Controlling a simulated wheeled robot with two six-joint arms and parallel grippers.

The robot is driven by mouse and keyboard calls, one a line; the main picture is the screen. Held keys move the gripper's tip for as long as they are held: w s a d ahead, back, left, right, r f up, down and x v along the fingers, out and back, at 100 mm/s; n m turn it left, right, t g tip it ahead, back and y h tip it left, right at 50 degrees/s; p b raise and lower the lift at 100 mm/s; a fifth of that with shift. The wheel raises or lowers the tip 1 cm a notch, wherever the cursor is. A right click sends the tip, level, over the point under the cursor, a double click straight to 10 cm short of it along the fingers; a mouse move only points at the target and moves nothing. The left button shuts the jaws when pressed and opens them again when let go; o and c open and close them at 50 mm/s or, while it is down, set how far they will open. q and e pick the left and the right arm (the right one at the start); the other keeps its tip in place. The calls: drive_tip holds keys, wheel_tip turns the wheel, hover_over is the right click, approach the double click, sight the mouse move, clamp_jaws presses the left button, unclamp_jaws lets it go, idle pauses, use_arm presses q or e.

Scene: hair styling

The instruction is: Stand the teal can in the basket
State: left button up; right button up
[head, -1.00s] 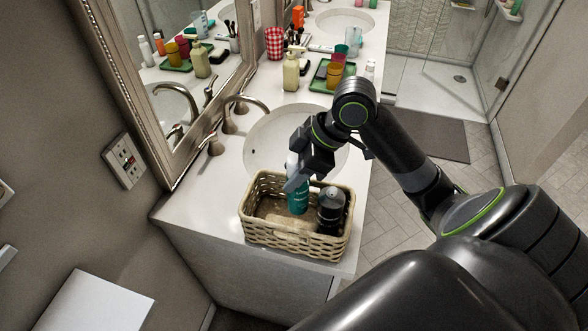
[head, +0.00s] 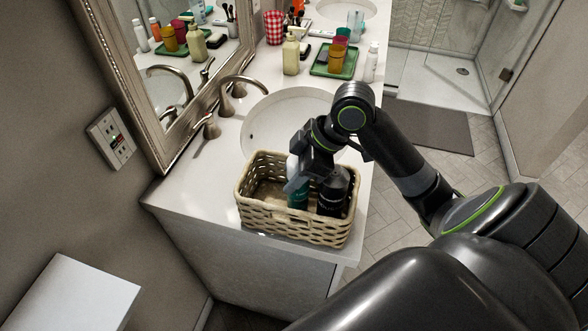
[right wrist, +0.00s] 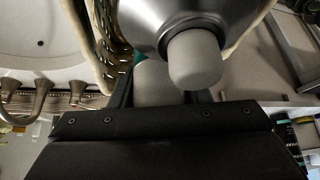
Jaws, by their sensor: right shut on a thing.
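The teal can (head: 298,197) is upright inside the wicker basket (head: 280,222), toward its right half. Its pale top (right wrist: 155,84) shows between my fingers in the right wrist view, with a sliver of teal above it. My right gripper (head: 296,182) is shut on the can near its top. The gripper hides part of the can in the head view. The basket's front wall hides the can's base, so I cannot tell whether it touches the bottom. My left gripper is not in view.
A black can (head: 333,192) with a grey cap (right wrist: 195,60) stands close to the right of the teal can in the basket. The basket sits near the counter's front edge, before the sink (head: 270,125). The basket's left part is empty.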

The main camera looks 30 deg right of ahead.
drive_tip(key=shift+f+b, duration=0.35)
drive_tip(key=shift+f, duration=0.2)
drive_tip(key=o, duration=1.2)
drive_tip(key=shift+r, duration=0.1)
wheel_tip(320, 180, up, 10)
drive_tip(key=p, duration=1)
drive_tip(key=shift+p, duration=0.35)
